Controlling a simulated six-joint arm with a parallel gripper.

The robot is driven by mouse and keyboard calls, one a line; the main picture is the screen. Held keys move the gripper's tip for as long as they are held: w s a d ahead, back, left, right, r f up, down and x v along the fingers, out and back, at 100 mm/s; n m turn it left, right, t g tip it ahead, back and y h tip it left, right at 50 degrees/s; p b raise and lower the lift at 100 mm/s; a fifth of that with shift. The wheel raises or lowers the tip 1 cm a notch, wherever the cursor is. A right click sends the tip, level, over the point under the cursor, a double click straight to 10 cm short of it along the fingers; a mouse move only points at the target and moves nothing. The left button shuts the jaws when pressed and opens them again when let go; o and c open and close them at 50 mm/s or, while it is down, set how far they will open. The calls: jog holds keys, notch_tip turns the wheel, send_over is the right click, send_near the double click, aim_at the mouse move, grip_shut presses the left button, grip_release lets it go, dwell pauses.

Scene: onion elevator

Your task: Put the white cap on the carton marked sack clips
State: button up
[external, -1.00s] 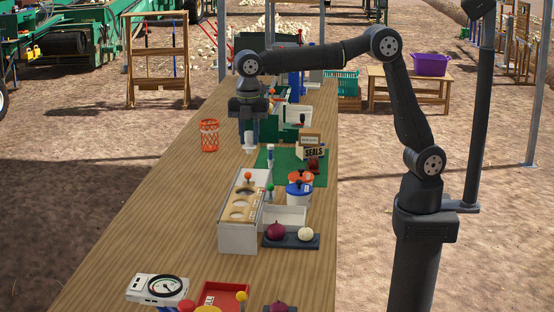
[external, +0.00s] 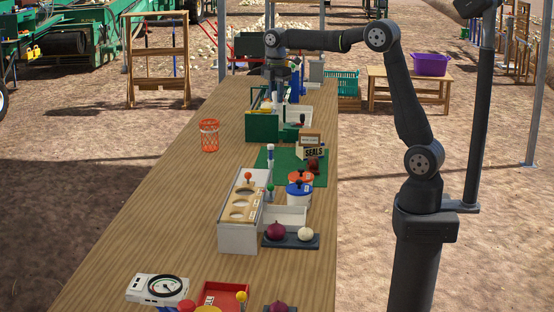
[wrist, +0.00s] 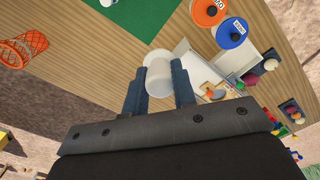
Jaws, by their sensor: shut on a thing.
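The white cap (wrist: 158,74) shows in the wrist view as a plain white cylinder between my gripper's two dark fingers (wrist: 158,82). My gripper is shut on it. In the external view my gripper (external: 278,86) hangs over the far end of the table, behind the green box, and the cap in it is not clear there. A small carton marked SEALS (external: 313,153) stands at the right edge of the green mat, with a brown-labelled carton (external: 311,138) behind it. I cannot read any label as sack clips.
The green box (external: 262,127) stands beyond the green mat (external: 265,159). An orange mesh basket (external: 209,135) stands to the left. Orange-lidded (external: 300,177) and blue-lidded (external: 299,190) tubs stand nearer, beside a rack with round holes (external: 238,235). The table's left side is largely clear.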

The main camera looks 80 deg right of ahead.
jog(key=s+d+m, duration=0.6)
jog(key=s+d, duration=2)
send_over(317, 131)
notch_tip(317, 131, down, 12)
jog(key=shift+d+f, duration=0.1)
jog(key=shift+f, duration=1.9)
jog(key=o, duration=0.5)
jog(key=shift+f, duration=0.2)
jog(key=o, duration=0.5)
jog(key=shift+c, duration=0.2)
